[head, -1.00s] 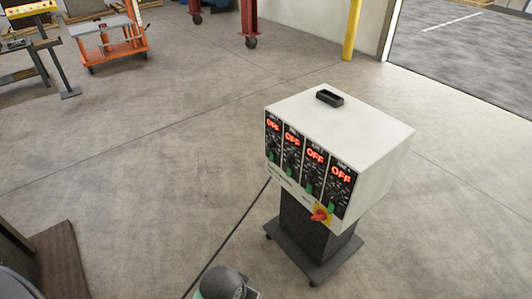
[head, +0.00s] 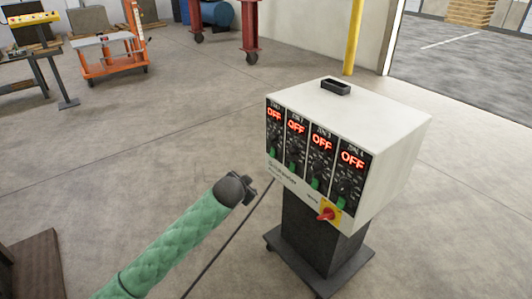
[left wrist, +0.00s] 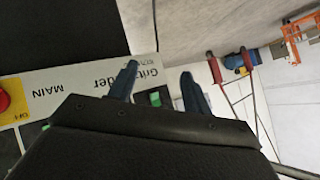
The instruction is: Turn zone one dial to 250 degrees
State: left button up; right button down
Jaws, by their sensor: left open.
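The white control box (head: 375,115) has a front panel of several zone columns, each with a red OFF display, a dark dial and a green switch. The leftmost column, zone one, has its OFF display (head: 274,115) lit, with its dial (head: 274,138) below; the dial's pointer is too small to read. My left gripper (head: 250,189) is in front of and below the panel's left end, apart from it. In the left wrist view my left gripper (left wrist: 160,80) is open and empty, with a green switch (left wrist: 155,98) visible between its fingers. My right gripper is not in view.
A red main switch on a yellow plate (head: 329,213) sits at the panel's lower right. The box stands on a dark wheeled pedestal (head: 310,235). An orange cart (head: 108,55) and a yellow post (head: 354,35) stand farther back. Floor around the box is clear.

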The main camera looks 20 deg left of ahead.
pick_arm(q)
jog(key=w+a+t+h+b, duration=0.2)
jog(key=w+a+t, duration=0.15)
jog(key=w, duration=0.65)
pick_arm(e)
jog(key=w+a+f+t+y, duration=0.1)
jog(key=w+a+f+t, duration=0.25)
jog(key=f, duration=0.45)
pick_arm(q)
jog(key=m+t+h, duration=0.3)
jog(key=t+h, duration=0.1)
jog(key=h, duration=0.9)
send_near(268, 140)
jog(key=shift+g, duration=0.25)
jog(key=shift+x, duration=4.45)
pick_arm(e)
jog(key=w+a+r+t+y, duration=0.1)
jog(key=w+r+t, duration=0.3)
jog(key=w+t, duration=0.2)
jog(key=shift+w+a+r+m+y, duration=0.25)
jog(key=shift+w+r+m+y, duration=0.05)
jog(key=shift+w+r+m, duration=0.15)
pick_arm(q)
jog(key=shift+r, duration=0.15)
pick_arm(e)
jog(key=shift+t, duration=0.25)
pick_arm(q)
jog(key=shift+c, duration=0.2)
